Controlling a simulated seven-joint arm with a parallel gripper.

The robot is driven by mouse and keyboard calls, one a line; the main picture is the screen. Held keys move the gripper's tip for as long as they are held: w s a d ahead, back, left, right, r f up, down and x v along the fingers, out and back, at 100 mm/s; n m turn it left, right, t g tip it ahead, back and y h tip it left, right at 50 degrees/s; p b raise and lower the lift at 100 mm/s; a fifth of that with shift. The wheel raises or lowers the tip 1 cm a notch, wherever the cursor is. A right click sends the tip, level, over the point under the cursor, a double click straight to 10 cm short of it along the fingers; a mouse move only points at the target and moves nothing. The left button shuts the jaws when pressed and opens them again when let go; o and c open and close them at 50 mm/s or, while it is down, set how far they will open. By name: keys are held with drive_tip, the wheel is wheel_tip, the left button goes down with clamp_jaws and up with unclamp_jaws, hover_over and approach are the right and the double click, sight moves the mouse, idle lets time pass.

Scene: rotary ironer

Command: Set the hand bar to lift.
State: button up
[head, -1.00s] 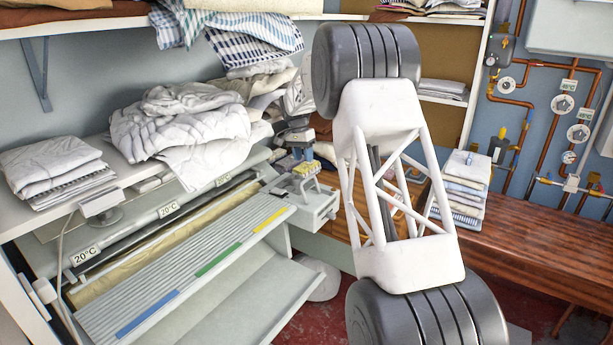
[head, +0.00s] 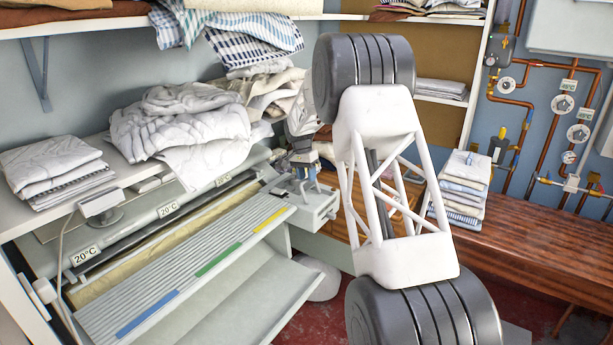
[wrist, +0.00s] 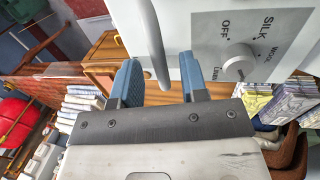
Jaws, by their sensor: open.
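The rotary ironer (head: 190,265) stands at the left in the head view, with a pale box (head: 318,208) at its right end. My gripper (head: 305,186) is over that box, small and partly hidden in this view. In the wrist view my gripper (wrist: 160,72) has its two blue fingers apart, with nothing clamped. A smooth pale bar (wrist: 151,38), apparently the hand bar, runs down from the top edge, and its end lies between the fingers in the picture. I cannot tell whether it touches either finger. No lift mark is readable.
A dial (wrist: 237,62) marked OFF, SILK and WOOL sits on a grey panel close right of the fingers. White laundry (head: 180,125) lies on the shelf behind the ironer. Folded linen (head: 460,190) is stacked on the wooden bench (head: 520,230) at right.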

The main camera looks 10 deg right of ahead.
clamp_jaws()
drive_tip(key=shift+s+d, duration=0.1)
drive_tip(key=shift+d, duration=0.05)
idle(0.5)
drive_tip(key=shift+s+d+r+t+y, duration=0.2)
drive_tip(key=shift+s+d+t+y, duration=0.25)
drive_tip(key=shift+t+y, duration=0.25)
drive_tip(key=shift+s+d+r+t+y, duration=0.1)
drive_tip(key=shift+s+d+t+y, duration=0.6)
drive_tip(key=shift+t+y, duration=0.1)
drive_tip(key=shift+s+d+f+t+y, duration=0.2)
drive_tip(key=shift+s+d+t+y, duration=0.55)
drive_tip(key=shift+t+y, duration=0.15)
drive_tip(key=shift+s+d+f+t+y, duration=0.3)
drive_tip(key=shift+s+d+t+y, duration=0.2)
drive_tip(key=shift+t+y, duration=0.2)
drive_tip(key=shift+s+f, duration=0.1)
